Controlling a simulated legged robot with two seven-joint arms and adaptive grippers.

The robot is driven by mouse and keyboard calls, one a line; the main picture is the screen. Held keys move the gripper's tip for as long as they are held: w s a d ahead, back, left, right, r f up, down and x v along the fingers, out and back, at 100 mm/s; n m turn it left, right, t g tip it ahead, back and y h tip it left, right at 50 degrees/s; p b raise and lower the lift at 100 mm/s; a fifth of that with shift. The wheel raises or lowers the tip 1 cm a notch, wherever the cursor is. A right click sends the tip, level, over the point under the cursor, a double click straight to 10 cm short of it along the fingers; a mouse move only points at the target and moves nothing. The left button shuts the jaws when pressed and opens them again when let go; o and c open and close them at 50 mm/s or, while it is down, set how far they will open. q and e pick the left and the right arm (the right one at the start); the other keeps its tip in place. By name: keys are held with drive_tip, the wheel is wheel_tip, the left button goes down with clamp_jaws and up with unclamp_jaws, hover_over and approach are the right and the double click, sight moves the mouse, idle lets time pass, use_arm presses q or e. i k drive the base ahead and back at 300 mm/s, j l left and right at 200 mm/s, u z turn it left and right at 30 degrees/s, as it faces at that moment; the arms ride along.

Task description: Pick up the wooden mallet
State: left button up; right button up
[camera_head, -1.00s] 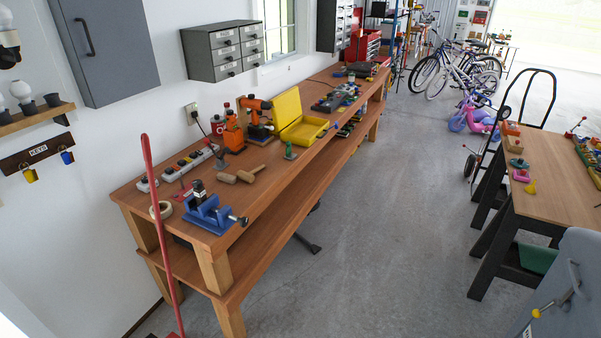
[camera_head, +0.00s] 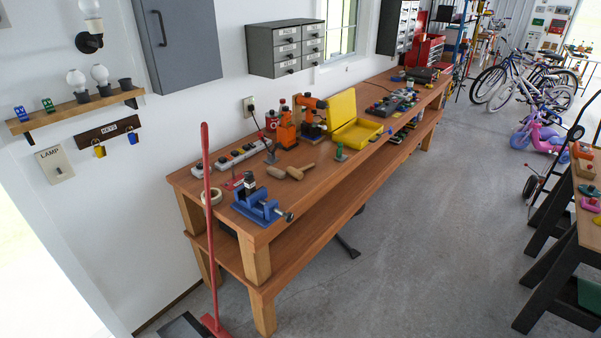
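Neither of my grippers is in view.
A red-handled broom (camera_head: 207,200) leans upright at the bench's near left end. An open yellow case (camera_head: 356,133) and a power strip (camera_head: 241,155) sit on the bench. Grey floor (camera_head: 420,240) lies clear between the bench and the right table (camera_head: 578,240).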

sight(298, 174)
drive_tip(key=i+l+u, duration=0.3)
drive_tip(key=i+l, duration=0.6)
drive_tip(key=i, duration=0.1)
